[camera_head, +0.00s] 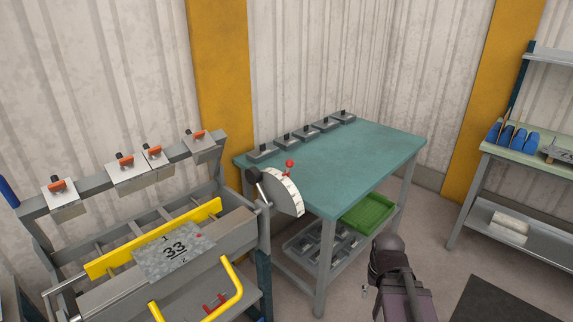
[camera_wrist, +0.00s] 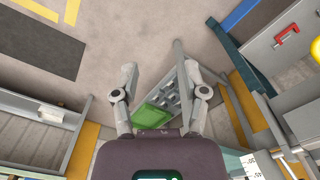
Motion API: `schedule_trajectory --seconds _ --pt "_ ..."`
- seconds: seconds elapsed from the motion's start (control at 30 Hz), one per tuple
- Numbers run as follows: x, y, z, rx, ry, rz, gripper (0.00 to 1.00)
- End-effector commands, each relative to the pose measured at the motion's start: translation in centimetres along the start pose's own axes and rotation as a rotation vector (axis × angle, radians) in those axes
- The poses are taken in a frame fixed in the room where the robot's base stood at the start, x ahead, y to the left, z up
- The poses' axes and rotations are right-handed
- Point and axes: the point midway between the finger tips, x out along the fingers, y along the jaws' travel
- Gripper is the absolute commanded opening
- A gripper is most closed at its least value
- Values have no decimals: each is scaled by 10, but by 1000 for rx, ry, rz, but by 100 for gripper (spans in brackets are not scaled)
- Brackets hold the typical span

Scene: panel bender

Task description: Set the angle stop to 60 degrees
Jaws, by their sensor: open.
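The panel bender (camera_head: 190,243) stands at the left in the head view. At its right end is the angle stop's white, fan-shaped scale plate (camera_head: 284,196) with dark marks. A small red knob (camera_head: 289,163) sits at its upper edge and a black round knob (camera_head: 253,175) is beside it. The set angle is too small to read. In the wrist view, part of a white marked plate (camera_wrist: 250,163) shows at the lower right. My gripper (camera_wrist: 160,75) is open, its two fingers apart with nothing held between them. It is clear of the angle stop.
A teal-topped table (camera_head: 340,165) stands right behind the scale, with several grey blocks along its back edge and a green tray (camera_head: 368,213) below. A grey sheet marked 33 (camera_head: 172,250) lies on the bender. A yellow bar handle (camera_head: 232,290) sticks out in front.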

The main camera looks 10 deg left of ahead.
Motion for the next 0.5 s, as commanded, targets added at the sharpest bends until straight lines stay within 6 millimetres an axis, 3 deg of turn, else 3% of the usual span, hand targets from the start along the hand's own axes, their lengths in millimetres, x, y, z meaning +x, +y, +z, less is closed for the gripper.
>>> schedule_trajectory --seconds 0.17,0.27,0.37,0.5 --pt "0 0 0 0 0 0 57" --pt "0 0 -1 -2 2 -2 81" --pt "-2 -4 -7 -21 16 -14 81" --pt "-11 -19 -29 -99 72 -60 81"
